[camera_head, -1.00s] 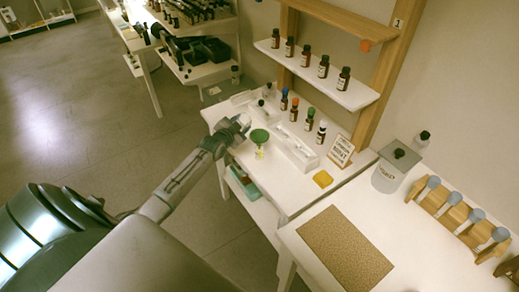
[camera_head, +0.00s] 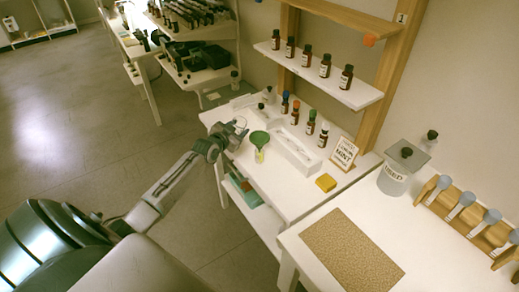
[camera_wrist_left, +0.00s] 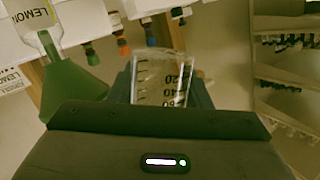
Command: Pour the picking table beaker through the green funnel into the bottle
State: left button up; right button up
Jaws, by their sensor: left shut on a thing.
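My left gripper (camera_head: 224,141) is shut on a clear beaker (camera_head: 240,127), which shows dark volume marks in the left wrist view (camera_wrist_left: 161,80). The beaker is just left of the green funnel (camera_head: 260,138), apart from it in the left wrist view. The funnel (camera_wrist_left: 72,88) sits in the neck of a small clear bottle (camera_head: 259,156) standing on the white table. In the left wrist view the bottle (camera_wrist_left: 36,18) has a LEMON label. I cannot tell what the beaker contains. My right gripper is out of view.
A white tray (camera_head: 297,152) lies just right of the funnel, with several brown capped bottles (camera_head: 310,122) behind it. A yellow block (camera_head: 325,182) and a sign card (camera_head: 343,153) are nearer the right end. A jar marked USED (camera_head: 394,178) stands on the adjoining table.

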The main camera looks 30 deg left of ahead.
pick_arm(q)
jog(key=shift+s+a+f+n+h+b, duration=0.15)
jog(key=shift+a+f+n+b, duration=0.4)
jog(key=shift+b, duration=1.15)
jog(key=shift+w+a+f+n+h+b, duration=0.1)
jog(key=shift+a+f+n+h+b, duration=0.2)
jog(key=shift+f+n+b, duration=0.95)
jog(key=shift+s+a+r+m+b, duration=0.15)
jog(key=shift+r+m+b, duration=0.25)
jog(key=shift+b, duration=0.45)
jog(key=shift+f, duration=0.1)
jog(key=shift+a, duration=0.1)
jog(key=shift+r, duration=0.2)
